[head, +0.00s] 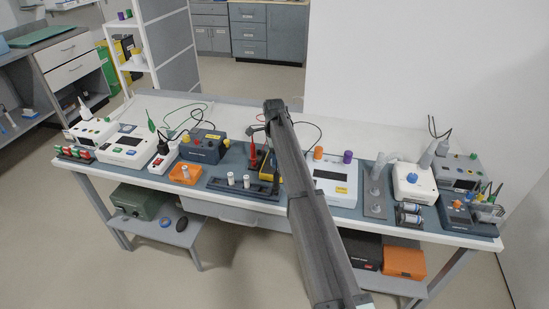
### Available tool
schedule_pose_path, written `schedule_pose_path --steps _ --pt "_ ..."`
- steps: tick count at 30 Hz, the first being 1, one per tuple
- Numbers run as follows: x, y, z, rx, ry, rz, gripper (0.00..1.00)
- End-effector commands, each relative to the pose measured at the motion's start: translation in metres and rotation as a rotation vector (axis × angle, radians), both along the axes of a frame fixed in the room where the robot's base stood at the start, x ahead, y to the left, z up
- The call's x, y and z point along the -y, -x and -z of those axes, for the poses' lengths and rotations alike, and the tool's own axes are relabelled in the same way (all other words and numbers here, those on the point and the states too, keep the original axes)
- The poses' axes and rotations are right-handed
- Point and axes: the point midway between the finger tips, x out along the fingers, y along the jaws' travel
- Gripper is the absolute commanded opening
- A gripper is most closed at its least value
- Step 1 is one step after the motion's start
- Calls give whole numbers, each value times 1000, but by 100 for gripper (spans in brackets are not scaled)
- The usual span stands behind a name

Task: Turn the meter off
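A yellow-edged device that looks like the meter (266,165) lies on the blue-grey mat in the middle of the bench. My dark arm crosses in front of it and hides much of it, so its dial and display cannot be made out. A red probe (252,155) stands just left of it. My arm reaches over the bench from the lower right. Small dark parts beside its far end, above the red probe, may belong to my gripper (257,129). Its fingers cannot be made out, nor whether it touches anything.
A dark blue box (203,146) and an orange block (185,174) stand to the left. A dark holder (241,186) with white cylinders is in front. A white instrument (331,182) stands right of my arm. Cables lie behind. The bench's white back strip (350,135) is mostly clear.

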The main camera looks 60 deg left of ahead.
Motion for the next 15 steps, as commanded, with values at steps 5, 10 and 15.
schedule_pose_path --steps 5,10,15 --pt "0 0 0 0 0 0 28" --pt "0 0 0 0 0 0 12" --pt "0 0 0 0 1 -1 3"
